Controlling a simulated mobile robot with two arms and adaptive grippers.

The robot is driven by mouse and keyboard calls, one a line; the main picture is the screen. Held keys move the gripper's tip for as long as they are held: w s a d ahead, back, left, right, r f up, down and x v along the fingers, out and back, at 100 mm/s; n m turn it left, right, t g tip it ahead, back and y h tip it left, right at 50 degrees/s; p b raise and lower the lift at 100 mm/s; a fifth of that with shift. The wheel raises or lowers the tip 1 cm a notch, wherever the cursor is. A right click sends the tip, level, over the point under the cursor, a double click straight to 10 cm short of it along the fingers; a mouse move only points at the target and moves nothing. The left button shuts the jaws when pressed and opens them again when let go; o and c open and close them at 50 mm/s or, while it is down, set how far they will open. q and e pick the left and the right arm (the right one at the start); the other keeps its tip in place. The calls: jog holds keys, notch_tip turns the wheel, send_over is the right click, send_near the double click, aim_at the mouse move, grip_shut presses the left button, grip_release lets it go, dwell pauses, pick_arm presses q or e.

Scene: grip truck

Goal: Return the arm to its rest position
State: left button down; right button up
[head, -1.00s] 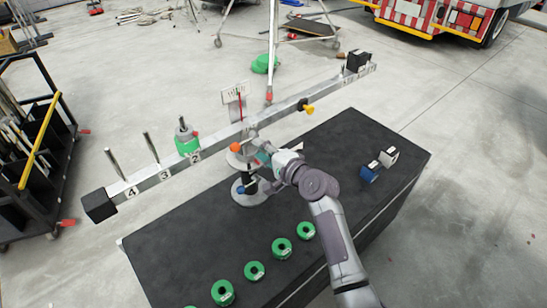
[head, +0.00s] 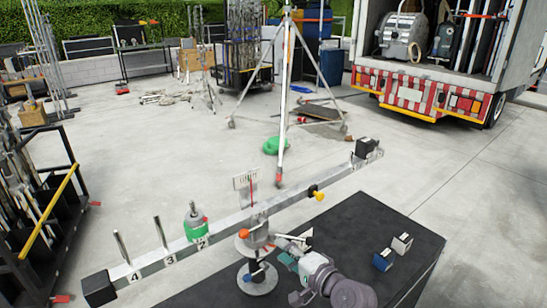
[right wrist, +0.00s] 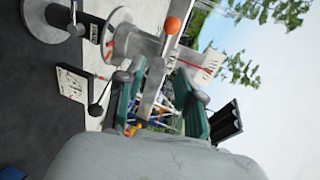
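My right gripper (head: 290,248) is at the lower middle of the head view, beside the post of a balance beam. In the right wrist view its two teal fingers (right wrist: 158,100) stand apart with nothing held between them. The balance beam (head: 270,207) runs from lower left to upper right on a round-based stand (head: 258,284). A green weight (head: 197,226) sits on a peg near number 2. A yellow knob (head: 319,195) is on the beam's right part. My left gripper is not in view.
The black table (head: 385,220) holds a blue block (head: 382,260) and a white block (head: 402,243) to the right. A tripod (head: 283,90) stands behind the beam, a rack (head: 45,190) at left, a truck (head: 440,70) at back right.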

jog(key=s+d+f+n+g+h, duration=0.25)
jog(key=s+f+n, duration=0.2)
jog(key=s, duration=0.35)
jog(key=s+d+f+n+g+h, duration=0.1)
jog(key=s+d+f+n+g, duration=0.2)
jog(key=s+f, duration=0.4)
jog(key=s+d+n+g+h, duration=0.25)
jog(key=s+d, duration=0.25)
jog(key=s, duration=0.5)
jog(key=s+d+n+g+h, duration=0.1)
jog(key=s+d+n+h, duration=0.2)
jog(key=s+d, duration=0.45)
notch_tip(320, 180, down, 26)
jog(key=s+a+g, duration=0.1)
jog(key=s+a, duration=0.1)
jog(key=s+d+f+g, duration=0.1)
jog(key=s+d+f, duration=0.2)
jog(key=s+f, duration=1.3)
jog(key=shift+s+f, duration=0.35)
jog(key=shift+s, duration=0.3)
